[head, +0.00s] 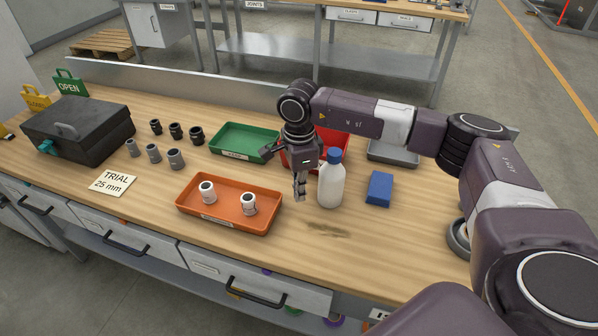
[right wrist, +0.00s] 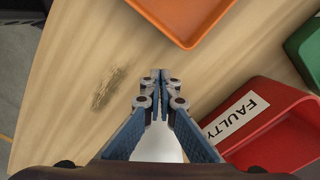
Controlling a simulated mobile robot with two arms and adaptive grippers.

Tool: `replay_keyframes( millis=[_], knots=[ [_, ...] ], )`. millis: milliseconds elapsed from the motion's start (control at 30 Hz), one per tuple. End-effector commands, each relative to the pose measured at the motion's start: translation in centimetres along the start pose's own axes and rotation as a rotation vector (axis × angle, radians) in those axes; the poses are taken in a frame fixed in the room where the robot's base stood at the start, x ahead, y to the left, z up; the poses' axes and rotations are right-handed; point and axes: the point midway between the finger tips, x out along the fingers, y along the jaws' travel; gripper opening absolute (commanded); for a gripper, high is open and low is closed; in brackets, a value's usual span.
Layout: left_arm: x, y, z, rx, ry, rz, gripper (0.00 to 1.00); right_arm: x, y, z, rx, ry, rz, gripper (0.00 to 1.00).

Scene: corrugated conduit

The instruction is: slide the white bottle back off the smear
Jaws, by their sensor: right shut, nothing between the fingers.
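The white bottle (head: 331,183) with a blue cap stands upright on the wooden bench. The brown smear (head: 328,229) lies on bare wood just in front of it, apart from its base. My right gripper (head: 300,196) points down just left of the bottle, fingers shut and empty; I cannot tell whether it touches the bottle. In the right wrist view, the closed fingertips (right wrist: 160,76) are right of the smear (right wrist: 109,88), and part of the white bottle (right wrist: 158,145) shows between the fingers' bases. My left gripper is not in view.
An orange tray (head: 232,223) with two white fittings is left of the smear. A blue block (head: 379,188) stands right of the bottle. A red bin (head: 330,138) marked FAULTY (right wrist: 235,114) and a green tray (head: 243,132) are behind. Bench right of the smear is clear.

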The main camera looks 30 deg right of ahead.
Motion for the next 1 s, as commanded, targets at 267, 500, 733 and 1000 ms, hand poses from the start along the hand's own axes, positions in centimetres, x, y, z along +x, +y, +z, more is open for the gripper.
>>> replay_keyframes(
  millis=[267, 500, 733, 1000],
  knots=[
    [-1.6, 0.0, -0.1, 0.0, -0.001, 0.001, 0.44, -0.5, -0.1, -3.5, 0.004, 0.0, -0.003, 0.0],
    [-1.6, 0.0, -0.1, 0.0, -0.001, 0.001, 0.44, -0.4, -0.1, -3.9, 0.002, -0.001, -0.003, 0.0],
    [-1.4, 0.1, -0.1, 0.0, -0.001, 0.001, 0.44, -0.3, -0.1, -4.2, 0.004, 0.0, -0.003, 0.0],
    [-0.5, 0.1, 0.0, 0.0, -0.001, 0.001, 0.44, -0.2, -0.1, -7.5, 0.004, 0.0, -0.002, 0.0]
  ],
)
